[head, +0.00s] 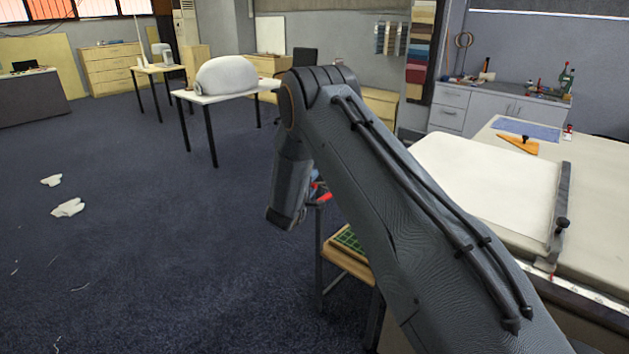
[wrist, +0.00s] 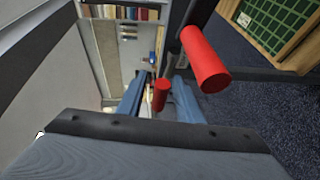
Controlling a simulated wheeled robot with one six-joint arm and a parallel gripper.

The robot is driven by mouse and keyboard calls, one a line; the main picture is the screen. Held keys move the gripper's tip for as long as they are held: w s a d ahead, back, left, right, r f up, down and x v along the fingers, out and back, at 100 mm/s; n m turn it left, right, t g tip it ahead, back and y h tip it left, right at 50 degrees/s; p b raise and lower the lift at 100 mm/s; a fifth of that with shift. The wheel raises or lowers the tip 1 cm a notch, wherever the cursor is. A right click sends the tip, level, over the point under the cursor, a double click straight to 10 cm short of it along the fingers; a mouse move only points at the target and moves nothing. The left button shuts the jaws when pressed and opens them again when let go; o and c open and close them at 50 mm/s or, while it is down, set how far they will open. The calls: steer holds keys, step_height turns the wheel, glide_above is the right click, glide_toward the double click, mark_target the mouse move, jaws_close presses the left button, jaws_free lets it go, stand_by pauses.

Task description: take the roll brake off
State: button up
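My gripper (wrist: 160,105) shows in the wrist view with its two blue fingers apart. A small red cylinder (wrist: 160,95) lies in line with the gap between the fingers and does not visibly touch either one. A larger, nearer red cylinder (wrist: 205,62) sticks out just right of the fingers, by a dark bar. I cannot tell which red piece belongs to the roll brake, and the roll is not clearly seen. In the head view, a red piece (head: 323,197) shows beside my forearm, by the table's end. My arm hides most of the gripper there.
The cloth table (head: 590,200) runs along the right with a white sheet (head: 480,180), a dark straight bar (head: 558,215) and an orange triangle (head: 517,145). A low wooden stand with a green grid mat (head: 350,240) is below the table's end.

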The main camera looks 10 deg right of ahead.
steer(key=shift+w+d+f, duration=0.1)
steer(key=shift+w+d, duration=0.2)
steer(key=shift+w, duration=0.2)
